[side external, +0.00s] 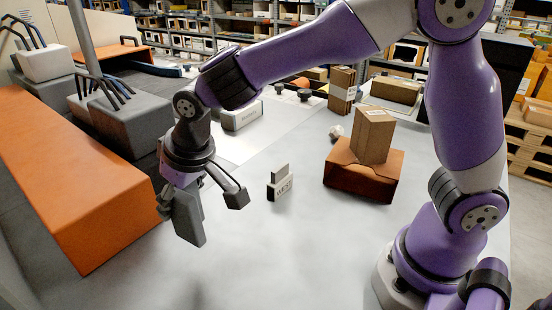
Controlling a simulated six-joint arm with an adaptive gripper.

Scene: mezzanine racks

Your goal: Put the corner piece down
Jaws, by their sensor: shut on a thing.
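The corner piece (189,222) looks like a dark grey block with a flat face, hanging upright at my gripper (199,207). My gripper points down at the left of the pale table and is shut on this piece. One dark finger shows to the right of it and part of the other at its left edge. The inner contact is hidden. The piece appears to be above the surface; its exact height cannot be told.
A small stepped white-and-dark block (280,183) stands mid-table. A cardboard box (373,135) sits on a reddish-brown box (364,183) to the right. An orange bench-like block (75,175) lies at left. The front of the table (290,255) is clear.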

